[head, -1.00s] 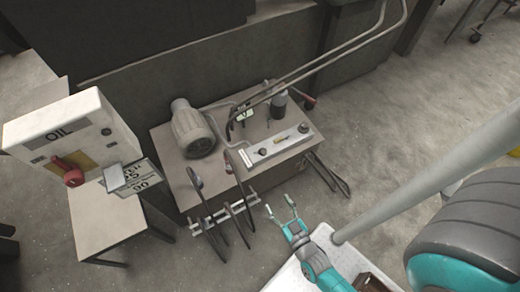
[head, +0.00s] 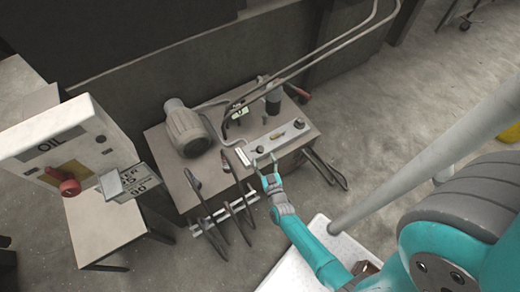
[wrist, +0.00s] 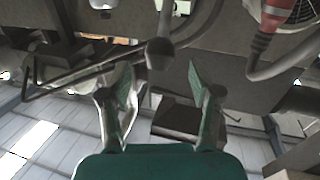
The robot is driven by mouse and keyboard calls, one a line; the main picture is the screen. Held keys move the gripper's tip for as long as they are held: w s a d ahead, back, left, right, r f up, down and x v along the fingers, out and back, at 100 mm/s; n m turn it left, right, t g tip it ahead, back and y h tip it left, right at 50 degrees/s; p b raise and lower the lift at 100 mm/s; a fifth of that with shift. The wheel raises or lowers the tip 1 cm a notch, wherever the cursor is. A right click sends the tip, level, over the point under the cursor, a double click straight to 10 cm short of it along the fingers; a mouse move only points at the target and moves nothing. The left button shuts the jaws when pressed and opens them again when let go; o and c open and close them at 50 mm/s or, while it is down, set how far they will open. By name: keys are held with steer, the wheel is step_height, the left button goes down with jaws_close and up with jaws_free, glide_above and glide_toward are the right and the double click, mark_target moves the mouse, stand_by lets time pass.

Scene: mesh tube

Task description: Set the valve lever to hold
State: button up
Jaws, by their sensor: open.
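In the wrist view a dark lever with a rounded end (wrist: 160,52) shows just ahead of and between my fingertips, apart from them. I cannot tell for certain that it is the valve lever, and no "hold" mark is readable. In the head view my gripper (head: 264,162) is at the front edge of the grey control panel (head: 262,145) on the bench.

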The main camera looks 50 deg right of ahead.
mark_target(260, 150)
steer(key=shift+x, duration=2.7)
jaws_close()
